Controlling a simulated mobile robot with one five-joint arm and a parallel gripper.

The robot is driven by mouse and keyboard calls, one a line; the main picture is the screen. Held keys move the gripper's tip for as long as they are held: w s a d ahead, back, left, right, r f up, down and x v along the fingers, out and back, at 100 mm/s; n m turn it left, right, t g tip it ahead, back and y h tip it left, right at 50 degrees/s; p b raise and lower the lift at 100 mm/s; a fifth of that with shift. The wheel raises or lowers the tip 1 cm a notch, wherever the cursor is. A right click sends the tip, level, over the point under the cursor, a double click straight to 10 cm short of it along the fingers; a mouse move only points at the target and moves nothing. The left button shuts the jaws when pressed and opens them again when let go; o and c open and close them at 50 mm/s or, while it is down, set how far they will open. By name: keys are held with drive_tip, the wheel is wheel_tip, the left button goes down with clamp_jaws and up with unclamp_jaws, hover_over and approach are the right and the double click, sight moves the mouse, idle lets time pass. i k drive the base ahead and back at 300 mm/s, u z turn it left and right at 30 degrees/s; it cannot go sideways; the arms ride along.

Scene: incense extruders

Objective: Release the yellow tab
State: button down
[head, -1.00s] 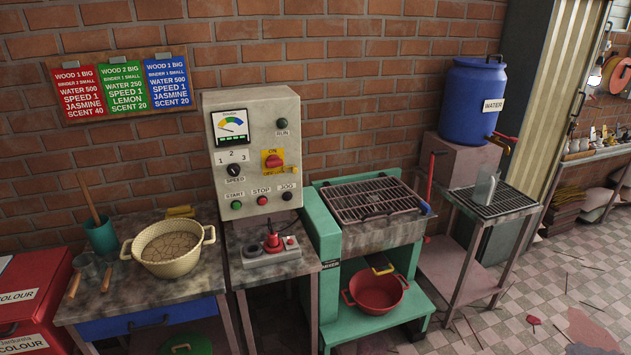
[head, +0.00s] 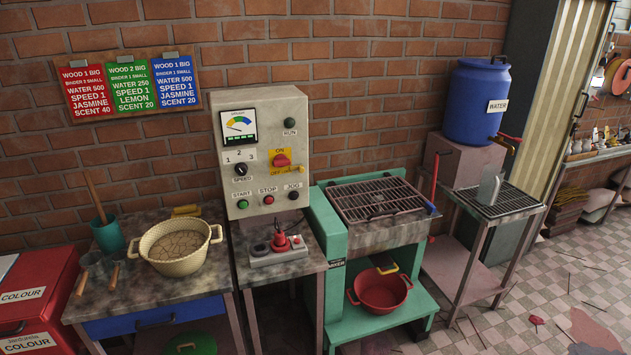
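The yellow tab cannot be told for sure; several yellow parts show in the head view. A yellow plate sits behind the red ON/OFF switch (head: 281,160) on the grey control box (head: 262,148), and a small yellow piece shows at its lower right. A yellow piece (head: 387,268) sits under the mixer hopper (head: 388,236), just above the red bowl (head: 382,291). Another yellow item (head: 186,210) lies at the back of the left table. My gripper is not in view.
A cream pot (head: 178,261) and a teal cup (head: 109,237) stand on the left table (head: 150,300). A red pendant control (head: 280,241) lies on the small table. A blue water barrel (head: 479,103) stands at the right.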

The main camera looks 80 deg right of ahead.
sight(301, 170)
drive_tip(key=z, duration=0.25)
drive_tip(key=i, duration=1)
drive_tip(key=u, duration=0.1)
